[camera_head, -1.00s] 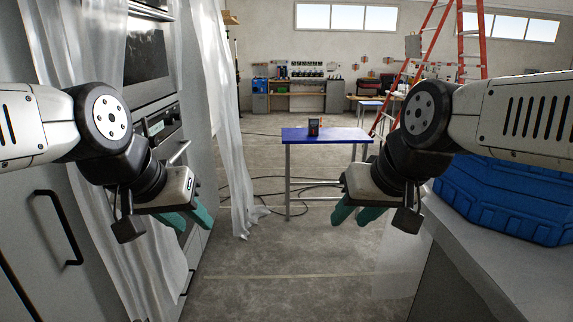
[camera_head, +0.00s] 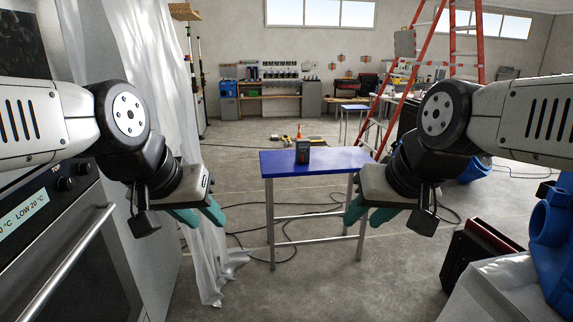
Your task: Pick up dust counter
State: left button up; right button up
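An oven (camera_head: 75,245) and plastic sheeting (camera_head: 205,255) stand close on the left. A red ladder (camera_head: 408,75) is behind the table on the right.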

aim_at(303, 146)
jog(key=i+j+z, duration=0.25)
jog(key=i, duration=0.35)
jog(key=i+j, duration=0.25)
jog(key=i, duration=0.25)
jog(key=i+j, duration=0.25)
jog(key=i, duration=0.25)
jog(key=i+j+z, duration=0.1)
jog(key=i+j, duration=0.15)
jog(key=i, duration=0.25)
jog(key=i+j, duration=0.3)
jog(key=i, duration=0.15)
jog(key=i+j, duration=0.25)
jog(key=i, duration=0.25)
jog(key=z, duration=0.05)
